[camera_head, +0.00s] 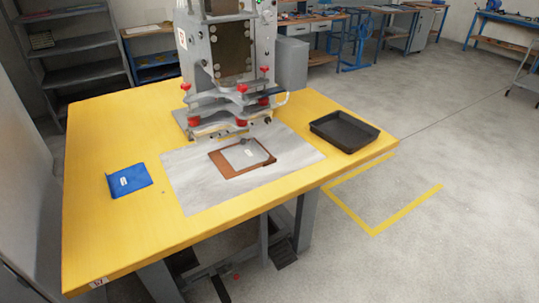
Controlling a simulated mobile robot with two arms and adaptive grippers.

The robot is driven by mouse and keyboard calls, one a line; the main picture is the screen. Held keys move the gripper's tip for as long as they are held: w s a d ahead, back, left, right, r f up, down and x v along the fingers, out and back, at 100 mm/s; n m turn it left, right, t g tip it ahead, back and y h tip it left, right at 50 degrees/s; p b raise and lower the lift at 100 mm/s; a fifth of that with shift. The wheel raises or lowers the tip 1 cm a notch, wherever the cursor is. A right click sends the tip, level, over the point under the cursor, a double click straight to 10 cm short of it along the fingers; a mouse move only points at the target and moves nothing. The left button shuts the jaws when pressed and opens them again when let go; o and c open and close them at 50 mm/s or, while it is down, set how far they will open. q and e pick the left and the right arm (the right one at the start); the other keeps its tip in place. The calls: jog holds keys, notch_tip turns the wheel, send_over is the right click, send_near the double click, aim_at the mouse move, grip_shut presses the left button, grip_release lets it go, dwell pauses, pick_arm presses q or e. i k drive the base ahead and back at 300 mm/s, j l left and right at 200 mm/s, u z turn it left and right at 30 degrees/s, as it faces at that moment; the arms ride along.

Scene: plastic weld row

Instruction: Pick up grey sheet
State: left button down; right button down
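A small light grey sheet (240,160) with a white label lies on a brown board (215,157), in front of the press. The brown board rests on a large silver-grey plate (195,185) on the yellow table. A small dark part sits at the sheet's back edge; I cannot tell whether it touches the sheet. Neither of my grippers is in view.
The welding press (232,60) with red knobs stands at the table's back, close behind the sheet. A blue sheet (122,188) with a white label lies at the left. An empty-looking black tray (366,140) is at the right. The yellow table (100,240) is bare at front left.

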aim_at(240, 157)
jog(key=i+l+u, duration=0.15)
jog(key=l+u, duration=0.2)
jog(key=i+l+u, duration=0.15)
jog(key=l+u, duration=0.15)
jog(key=i+l+u, duration=0.1)
jog(key=l+u, duration=0.6)
